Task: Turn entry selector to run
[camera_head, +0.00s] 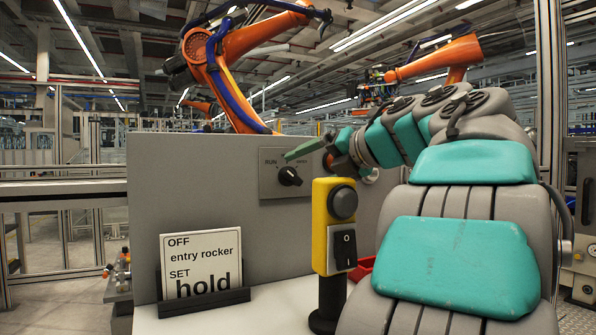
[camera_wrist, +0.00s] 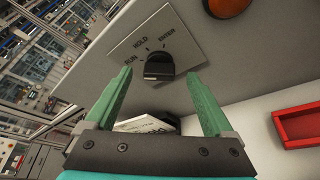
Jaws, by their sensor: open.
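The entry selector is a black rotary knob (camera_head: 289,176) on a grey square plate (camera_head: 268,190) set in an upright grey panel. In the wrist view the knob (camera_wrist: 158,68) sits below the printed words RUN, HOLD and ENTER. I cannot tell for sure which word it points at. My gripper (camera_wrist: 158,76) is open, its two green fingers spread left and right of the knob in that view. Nothing is between them in their grip, and contact with the knob does not show. In the head view my gripper (camera_head: 318,148) is above and right of the knob.
A yellow post box (camera_head: 321,222) with a round grey button and black rocker (camera_head: 345,249) stands beside my arm. A card (camera_head: 202,265) reads "OFF entry rocker SET hold". A red tray (camera_wrist: 300,125) and an orange round part (camera_wrist: 228,5) are to the right.

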